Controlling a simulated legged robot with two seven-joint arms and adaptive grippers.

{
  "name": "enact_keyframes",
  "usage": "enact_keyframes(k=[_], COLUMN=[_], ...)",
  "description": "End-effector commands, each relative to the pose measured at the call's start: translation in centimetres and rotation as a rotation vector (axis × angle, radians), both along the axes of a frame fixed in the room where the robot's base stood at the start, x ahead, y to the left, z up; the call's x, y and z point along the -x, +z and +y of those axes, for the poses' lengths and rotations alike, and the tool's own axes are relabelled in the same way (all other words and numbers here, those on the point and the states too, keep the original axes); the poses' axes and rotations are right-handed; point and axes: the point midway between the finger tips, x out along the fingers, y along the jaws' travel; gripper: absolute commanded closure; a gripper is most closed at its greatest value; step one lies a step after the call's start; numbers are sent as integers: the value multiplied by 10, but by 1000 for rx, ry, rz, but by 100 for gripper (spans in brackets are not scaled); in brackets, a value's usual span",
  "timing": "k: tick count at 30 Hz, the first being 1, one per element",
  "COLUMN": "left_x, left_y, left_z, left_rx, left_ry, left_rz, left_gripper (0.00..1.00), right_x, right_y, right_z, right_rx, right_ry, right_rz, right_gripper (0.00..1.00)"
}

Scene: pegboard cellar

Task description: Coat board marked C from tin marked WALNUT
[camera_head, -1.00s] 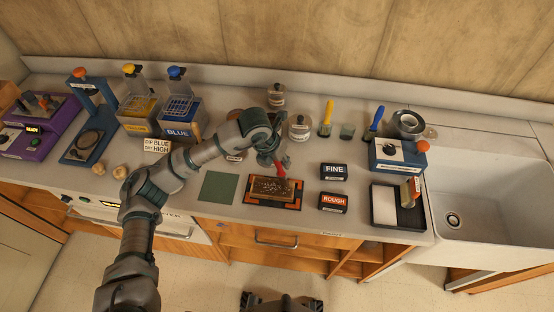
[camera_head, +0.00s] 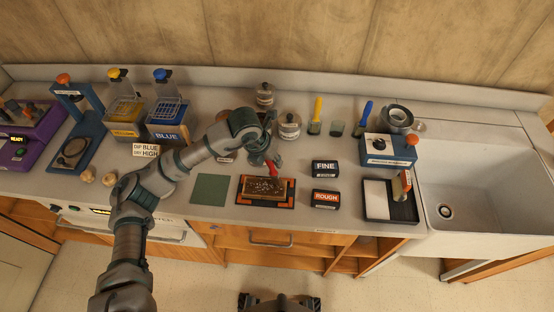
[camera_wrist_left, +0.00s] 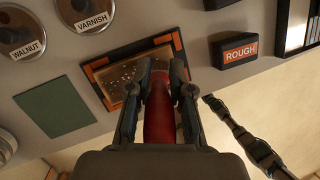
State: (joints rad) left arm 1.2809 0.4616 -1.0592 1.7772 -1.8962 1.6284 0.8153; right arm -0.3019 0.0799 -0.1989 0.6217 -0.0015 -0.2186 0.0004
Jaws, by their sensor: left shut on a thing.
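My left gripper (camera_head: 269,160) is shut on a red-handled tool (camera_wrist_left: 159,112), which also shows in the head view (camera_head: 272,168). No letter on the board is legible. The tin marked WALNUT (camera_wrist_left: 20,32) stands beside the VARNISH tin (camera_wrist_left: 83,12) in the left wrist view. My right gripper is out of view.
A green pad (camera_head: 210,190) lies left of the frame. FINE (camera_head: 325,168) and ROUGH (camera_head: 325,199) blocks sit to its right, then a black tray (camera_head: 391,216) and the sink (camera_head: 475,190). Tins (camera_head: 289,127) and jars with yellow and blue handles stand behind.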

Motion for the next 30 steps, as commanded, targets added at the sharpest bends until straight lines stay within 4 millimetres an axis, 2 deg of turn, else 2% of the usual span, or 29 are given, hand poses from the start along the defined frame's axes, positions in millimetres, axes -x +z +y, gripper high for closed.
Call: enact_keyframes(k=[30], left_x=[-2], left_y=[-1], left_z=[49], left_rx=[-1], left_ry=[1], left_rz=[0], left_gripper=[100], right_x=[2], right_y=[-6], right_z=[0], right_rx=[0], right_ry=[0], right_rz=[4], right_gripper=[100])
